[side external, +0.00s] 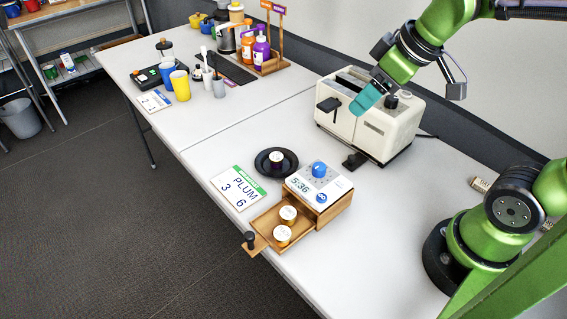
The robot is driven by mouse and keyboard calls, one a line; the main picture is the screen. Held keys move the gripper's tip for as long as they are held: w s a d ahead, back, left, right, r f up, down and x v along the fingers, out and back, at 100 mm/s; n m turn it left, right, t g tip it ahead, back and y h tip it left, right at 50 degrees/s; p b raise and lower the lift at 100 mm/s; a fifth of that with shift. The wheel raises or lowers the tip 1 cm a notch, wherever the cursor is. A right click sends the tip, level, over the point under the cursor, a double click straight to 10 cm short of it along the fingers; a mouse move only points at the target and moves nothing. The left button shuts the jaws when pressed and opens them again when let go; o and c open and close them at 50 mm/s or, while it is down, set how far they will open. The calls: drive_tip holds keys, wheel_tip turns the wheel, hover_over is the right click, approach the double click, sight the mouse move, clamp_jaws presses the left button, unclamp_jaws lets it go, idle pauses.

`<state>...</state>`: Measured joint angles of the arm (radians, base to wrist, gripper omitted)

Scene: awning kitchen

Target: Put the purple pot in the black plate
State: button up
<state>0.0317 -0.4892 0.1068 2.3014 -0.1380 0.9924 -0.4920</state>
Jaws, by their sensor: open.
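A black plate (259,164) lies on the white table. A small pot (277,159) with a pale lid and a dark, purplish side sits upright in it; it is too small to be sure of the colour. Two more small pots with pale lids, one (288,214) behind the other (282,234), stand in an open wooden drawer. My gripper (366,100), with teal fingers, is raised in front of the toaster, above and to the right of the plate. It is open, and nothing shows between its fingers. It is well apart from the pots.
The drawer (262,222) belongs to a wooden box with a clock top (318,181), right of the plate. A cream toaster (372,125) stands behind. A card reading PLUM (238,187) lies left. Cups and bottles stand farther back. The table between them and the plate is clear.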

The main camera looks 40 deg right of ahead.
drive_tip(key=s+m, duration=0.1)
drive_tip(key=m, duration=0.1)
drive_tip(key=s+m+t, duration=0.1)
drive_tip(key=m, duration=0.1)
drive_tip(key=s+m+y, duration=0.1)
drive_tip(key=s+m, duration=0.1)
drive_tip(key=m, duration=0.1)
drive_tip(key=shift+s+d+f+t, duration=0.1)
drive_tip(key=shift+d+f+t, duration=0.1)
drive_tip(key=shift+d+t, duration=0.1)
